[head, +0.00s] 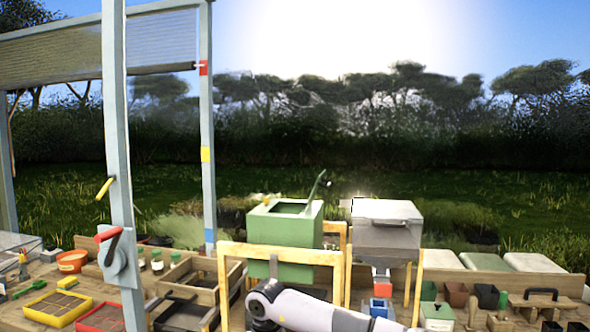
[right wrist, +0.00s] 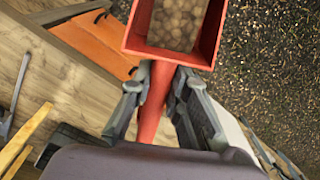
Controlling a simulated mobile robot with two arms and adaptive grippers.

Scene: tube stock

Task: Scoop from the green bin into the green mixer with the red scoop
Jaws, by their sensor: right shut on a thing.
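The red scoop (right wrist: 200,55) is in the right wrist view, its tray filled with round brown pellets. My right gripper (right wrist: 160,95) is shut on the scoop's red handle, with one finger on each side. A green box with an open top and a lever (head: 285,225) stands mid-picture in the head view on a yellow-framed stand; it may be the green mixer. A small green container (head: 437,313) sits low at the right; I cannot tell if it is the green bin. My left gripper is not in view.
A grey hopper (head: 387,222) stands right of the green box. A blue-grey post (head: 118,160) rises at the left. Yellow (head: 57,307) and red (head: 102,317) trays lie at the lower left. In the wrist view, an orange sheet (right wrist: 95,40) lies by wooden boards, with dark ground at right.

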